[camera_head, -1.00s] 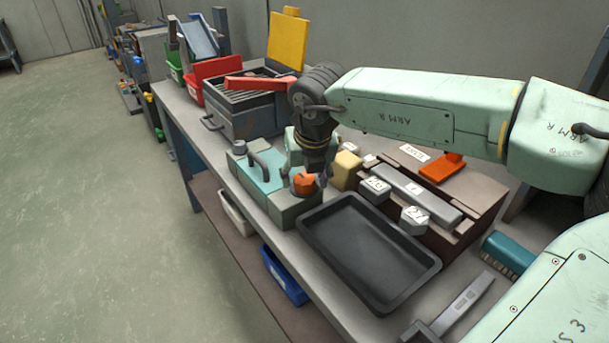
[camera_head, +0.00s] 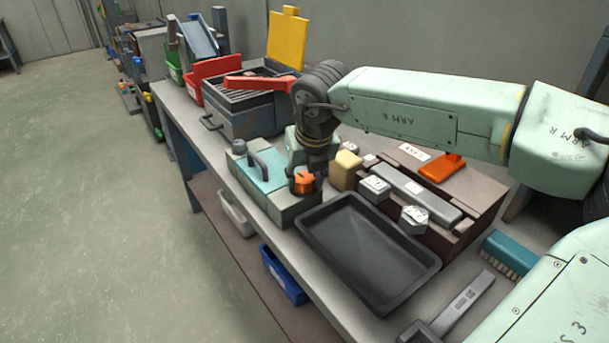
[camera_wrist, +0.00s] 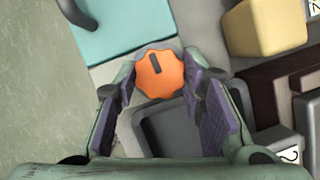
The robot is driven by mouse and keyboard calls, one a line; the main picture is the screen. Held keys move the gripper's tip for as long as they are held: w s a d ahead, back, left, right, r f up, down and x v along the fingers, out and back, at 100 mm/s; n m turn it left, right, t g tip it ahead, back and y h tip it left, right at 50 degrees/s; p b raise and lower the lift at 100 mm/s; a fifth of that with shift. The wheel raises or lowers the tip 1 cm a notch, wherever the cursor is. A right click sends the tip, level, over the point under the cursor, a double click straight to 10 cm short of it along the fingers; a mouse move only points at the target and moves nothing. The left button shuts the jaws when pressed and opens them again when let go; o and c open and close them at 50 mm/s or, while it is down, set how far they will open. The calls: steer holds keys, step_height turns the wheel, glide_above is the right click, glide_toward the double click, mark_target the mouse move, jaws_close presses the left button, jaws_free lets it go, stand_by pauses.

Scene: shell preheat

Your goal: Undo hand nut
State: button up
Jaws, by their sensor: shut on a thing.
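The orange lobed hand nut (camera_head: 304,183) sits at the near end of the grey-green and pale-blue clamp block (camera_head: 286,214) on the bench. In the wrist view, the nut (camera_wrist: 160,73) shows a dark bar mark on its top. My gripper (camera_head: 306,178) points down over it, with a finger on either side of the nut. In the wrist view, my gripper (camera_wrist: 160,80) is shut on the nut, its purple pads at the nut's left and right edges. Whatever lies beneath the nut is hidden.
A dark empty tray (camera_head: 402,290) lies right of the block. A curved handle (camera_head: 262,166) rises from the block. A tan block (camera_head: 346,170) and a brown fixture (camera_head: 480,196) stand behind. A grey box with red and yellow flaps (camera_head: 250,118) is farther left.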

steer(key=n+y, duration=0.1)
steer(key=n, duration=0.1)
steer(key=n+b, duration=0.1)
steer(key=n, duration=0.1)
steer(key=shift+w+d+n+g+y, duration=0.1)
steer(key=shift+n+g+y, duration=0.2)
steer(key=shift+n+y, duration=0.1)
steer(key=n, duration=0.2)
steer(key=n+g+y, duration=0.1)
steer(key=n, duration=0.1)
steer(key=shift+w+g, duration=0.1)
steer(key=shift+g, duration=0.2)
steer(key=n, duration=0.2)
steer(key=n+g, duration=0.1)
steer(key=n, duration=0.2)
steer(key=shift+w+g+y, duration=0.1)
steer(key=shift+g+y, duration=0.2)
steer(key=shift+n+g+p, duration=0.55)
steer(key=shift+n+g, duration=0.15)
steer(key=shift+n, duration=1.1)
steer(key=o, duration=1.1)
steer(key=shift+o, duration=0.2)
steer(key=shift+d, duration=0.1)
